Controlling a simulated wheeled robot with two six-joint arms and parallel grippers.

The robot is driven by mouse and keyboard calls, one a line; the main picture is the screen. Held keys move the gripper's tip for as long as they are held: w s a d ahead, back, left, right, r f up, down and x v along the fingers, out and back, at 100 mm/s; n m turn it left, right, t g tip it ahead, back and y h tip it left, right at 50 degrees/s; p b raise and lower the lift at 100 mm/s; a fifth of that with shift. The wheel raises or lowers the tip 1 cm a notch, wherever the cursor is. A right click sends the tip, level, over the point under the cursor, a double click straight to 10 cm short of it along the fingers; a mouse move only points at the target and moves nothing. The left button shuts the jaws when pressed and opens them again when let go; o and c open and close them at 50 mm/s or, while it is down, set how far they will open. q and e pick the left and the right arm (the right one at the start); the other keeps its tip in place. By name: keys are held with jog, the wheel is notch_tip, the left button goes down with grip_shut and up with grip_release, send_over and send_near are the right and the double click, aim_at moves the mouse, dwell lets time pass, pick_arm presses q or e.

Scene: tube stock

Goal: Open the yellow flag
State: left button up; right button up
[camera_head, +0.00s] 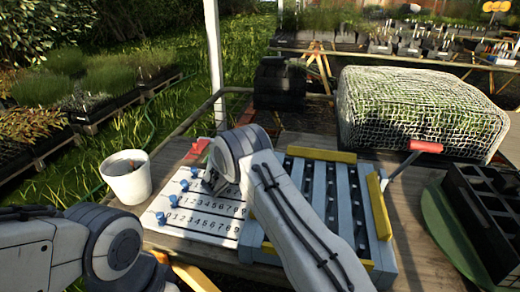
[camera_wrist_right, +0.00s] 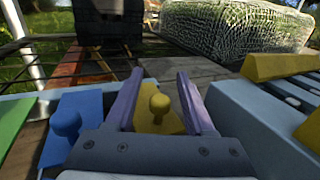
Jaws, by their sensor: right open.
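In the right wrist view a yellow flag (camera_wrist_right: 176,123) with a round knob (camera_wrist_right: 159,103) shows between the fingers of my right gripper (camera_wrist_right: 158,74). The gripper is open, with one finger on each side of the knob and a gap on both sides. Whether the fingertips reach below the knob's top I cannot tell. The flag's lower part is hidden by the gripper body. In the head view my right arm hides this spot. My left arm comes in at the lower left; its gripper does not show.
A blue piece (camera_wrist_right: 72,128) with a knob and a green piece (camera_wrist_right: 12,118) lie left of the gripper. A grey rack (camera_head: 250,240) with yellow bars, a numbered white board (camera_head: 205,222), a white pot (camera_head: 127,178) and a black crate (camera_head: 490,215) stand around.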

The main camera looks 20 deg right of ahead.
grip_shut()
dwell(1.4)
